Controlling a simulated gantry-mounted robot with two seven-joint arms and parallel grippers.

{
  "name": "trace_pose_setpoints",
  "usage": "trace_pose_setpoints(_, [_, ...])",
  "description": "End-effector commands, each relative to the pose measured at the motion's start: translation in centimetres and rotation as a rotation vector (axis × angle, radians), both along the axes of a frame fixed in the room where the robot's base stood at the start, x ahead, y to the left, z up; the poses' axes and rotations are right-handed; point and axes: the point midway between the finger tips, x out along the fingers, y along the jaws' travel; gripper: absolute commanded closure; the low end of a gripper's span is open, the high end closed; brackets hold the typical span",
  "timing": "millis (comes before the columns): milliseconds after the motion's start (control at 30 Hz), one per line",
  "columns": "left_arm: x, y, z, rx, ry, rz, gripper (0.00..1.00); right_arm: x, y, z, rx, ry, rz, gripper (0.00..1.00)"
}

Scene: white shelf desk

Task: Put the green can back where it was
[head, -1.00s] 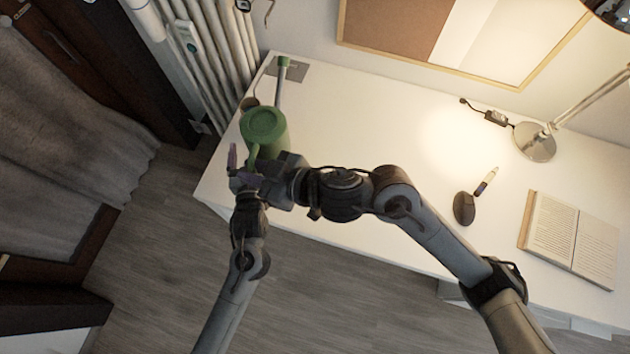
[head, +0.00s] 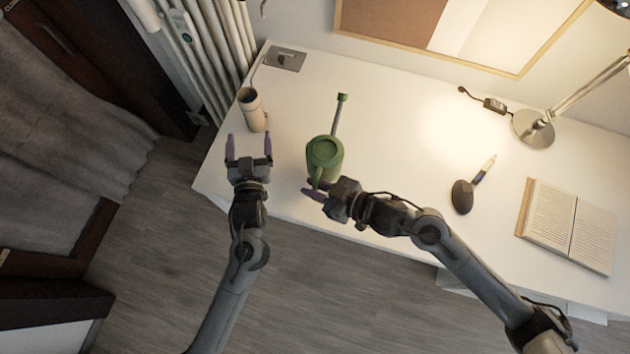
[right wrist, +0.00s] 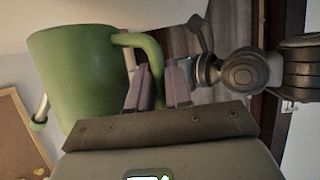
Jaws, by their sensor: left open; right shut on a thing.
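The green can (head: 324,160) is a watering can with a long thin spout pointing to the back of the desk. My right gripper (head: 314,190) is shut on its handle at the front side; the can and handle also show close up in the right wrist view (right wrist: 75,75). I cannot tell whether the can's base touches the desk. My left gripper (head: 249,150) is open and empty over the desk's left end, with its fingers pointing to the back, left of the can.
A beige cup (head: 253,112) stands just beyond my left gripper. A grey socket plate (head: 285,59) lies at the back left corner. A dark pen holder (head: 462,196), an open book (head: 566,225) and a lamp (head: 533,130) are to the right. The desk's middle (head: 400,130) is clear.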

Motion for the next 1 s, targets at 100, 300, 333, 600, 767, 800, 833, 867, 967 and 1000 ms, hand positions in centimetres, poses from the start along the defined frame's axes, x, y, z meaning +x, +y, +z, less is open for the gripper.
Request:
trace_pose_setpoints(100, [0.0, 0.0, 0.0, 0.0, 0.0, 0.0, 0.13, 0.0, 0.0, -0.5, 0.001, 0.0, 0.0, 1.0])
trace_pose_setpoints(300, [0.0, 0.0, 0.0, 0.0, 0.0, 0.0, 0.13, 0.0, 0.1, -2.8, 0.001, 0.002, -0.001, 1.0])
trace_pose_setpoints(333, [0.0, 0.0, 0.0, 0.0, 0.0, 0.0, 0.13, 0.0, 0.1, -3.1, 0.0, 0.001, 0.0, 1.0])
trace_pose_setpoints(600, [0.0, 0.0, 0.0, 0.0, 0.0, 0.0, 0.13, 0.0, 0.1, -3.7, 0.002, -0.003, 0.0, 1.0])
trace_pose_setpoints(767, [0.0, 0.0, 0.0, 0.0, 0.0, 0.0, 0.13, 0.0, 0.1, -3.9, 0.001, -0.002, -0.001, 1.0])
trace_pose_setpoints(800, [0.0, 0.0, 0.0, 0.0, 0.0, 0.0, 0.13, 0.0, 0.1, -4.0, 0.001, -0.002, -0.001, 1.0])
trace_pose_setpoints(833, [0.0, 0.0, 0.0, 0.0, 0.0, 0.0, 0.13, 0.0, 0.0, -4.2, 0.0, 0.001, 0.0, 0.8])
trace_pose_setpoints(867, [0.0, 0.0, 0.0, 0.0, 0.0, 0.0, 0.13, 0.0, 0.0, -4.2, -0.001, 0.0, 0.0, 0.75])
trace_pose_setpoints(967, [0.0, 0.0, 0.0, 0.0, 0.0, 0.0, 0.13, 0.0, 0.0, -4.2, -0.001, 0.0, 0.0, 0.6])
trace_pose_setpoints(1000, [0.0, 0.0, 0.0, 0.0, 0.0, 0.0, 0.13, 0.0, 0.0, -4.2, -0.001, 0.0, 0.0, 0.56])
